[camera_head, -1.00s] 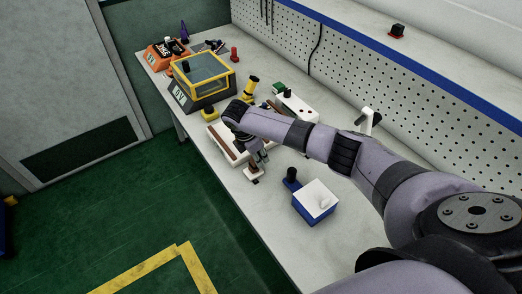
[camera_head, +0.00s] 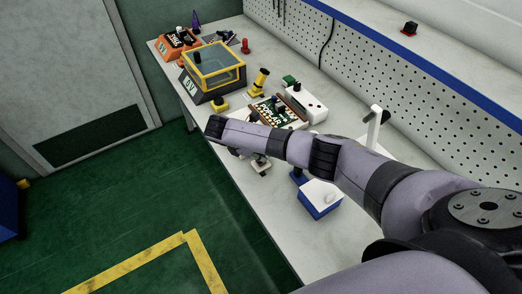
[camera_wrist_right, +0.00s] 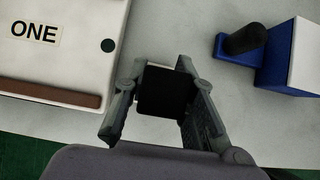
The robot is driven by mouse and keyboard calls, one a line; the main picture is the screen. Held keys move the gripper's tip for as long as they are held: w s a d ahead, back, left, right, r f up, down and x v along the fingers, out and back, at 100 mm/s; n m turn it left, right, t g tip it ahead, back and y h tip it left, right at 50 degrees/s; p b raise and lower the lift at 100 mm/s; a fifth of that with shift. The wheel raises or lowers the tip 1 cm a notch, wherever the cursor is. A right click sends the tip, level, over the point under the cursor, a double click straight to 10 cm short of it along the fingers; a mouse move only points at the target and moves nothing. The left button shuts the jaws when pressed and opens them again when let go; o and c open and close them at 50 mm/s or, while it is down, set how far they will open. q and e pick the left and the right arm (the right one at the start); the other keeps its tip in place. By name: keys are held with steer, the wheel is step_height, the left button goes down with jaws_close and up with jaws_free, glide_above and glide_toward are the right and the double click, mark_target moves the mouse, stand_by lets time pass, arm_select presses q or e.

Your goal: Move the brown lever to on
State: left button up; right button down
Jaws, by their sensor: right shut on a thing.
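My right gripper (camera_head: 256,153) is low over the front edge of the workbench, partly hidden under my forearm. Below it is a small pale lever base (camera_head: 262,167). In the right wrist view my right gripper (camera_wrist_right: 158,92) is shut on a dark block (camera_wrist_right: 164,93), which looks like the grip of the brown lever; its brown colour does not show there. A thin pale edge of the base shows just beyond the block. The lever's exact angle is hidden by the fingers and arm. My left gripper is not in view.
A white case marked ONE (camera_wrist_right: 60,52) with a brown strip lies close left of the gripper in the wrist view. A blue and white box (camera_head: 320,198) stands to the right. A yellow-framed machine (camera_head: 214,72) stands farther back on the bench (camera_head: 262,215).

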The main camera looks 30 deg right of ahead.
steer(key=c, duration=1.3)
jaws_free()
steer(key=v, duration=1.2)
